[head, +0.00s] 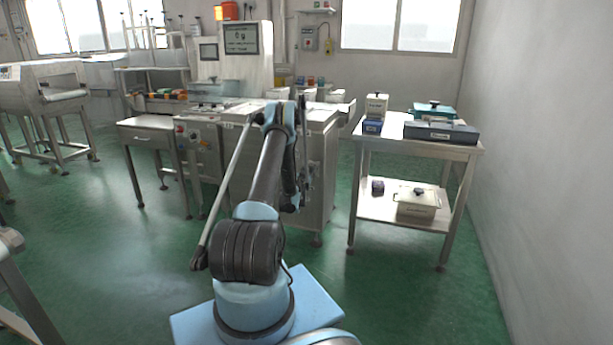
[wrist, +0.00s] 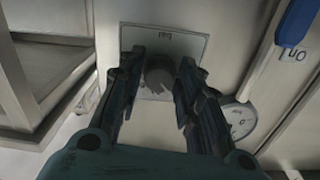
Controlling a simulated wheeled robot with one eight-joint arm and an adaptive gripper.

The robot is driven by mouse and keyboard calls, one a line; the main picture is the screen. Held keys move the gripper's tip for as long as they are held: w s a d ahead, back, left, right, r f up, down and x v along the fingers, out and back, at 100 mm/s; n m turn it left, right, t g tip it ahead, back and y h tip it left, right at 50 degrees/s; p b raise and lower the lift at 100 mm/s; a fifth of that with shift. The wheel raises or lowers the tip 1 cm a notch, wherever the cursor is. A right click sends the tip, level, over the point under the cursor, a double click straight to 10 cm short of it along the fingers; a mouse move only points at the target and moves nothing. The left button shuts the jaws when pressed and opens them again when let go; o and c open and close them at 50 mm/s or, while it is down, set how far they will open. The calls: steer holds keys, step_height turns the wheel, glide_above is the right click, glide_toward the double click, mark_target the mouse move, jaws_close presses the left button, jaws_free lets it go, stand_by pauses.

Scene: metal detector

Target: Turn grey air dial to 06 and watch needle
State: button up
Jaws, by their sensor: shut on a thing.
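The grey air dial (wrist: 158,78) is a round knob on a pale square plate (wrist: 190,45) in the wrist view. My gripper (wrist: 160,63) has one dark finger on each side of the knob and is shut on it. In the head view my arm hides the dial and the gauge.
A blue handle (wrist: 298,22) is at the upper right of the wrist view. In the head view, a steel machine (head: 318,165) stands beyond my arm. A steel cart (head: 390,150) with boxes is to its right.

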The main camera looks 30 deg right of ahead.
steer(key=shift+m, duration=0.5)
steer(key=m, duration=0.4)
steer(key=shift+m, duration=0.4)
steer(key=m, duration=0.6)
steer(key=shift+m, duration=0.3)
steer(key=m, duration=0.6)
steer(key=shift+r, duration=0.1)
steer(key=m, duration=0.5)
steer(key=shift+w+m, duration=0.1)
steer(key=shift+m, duration=0.3)
steer(key=shift+a, duration=0.1)
steer(key=o, duration=1.1)
steer(key=shift+c, duration=0.2)
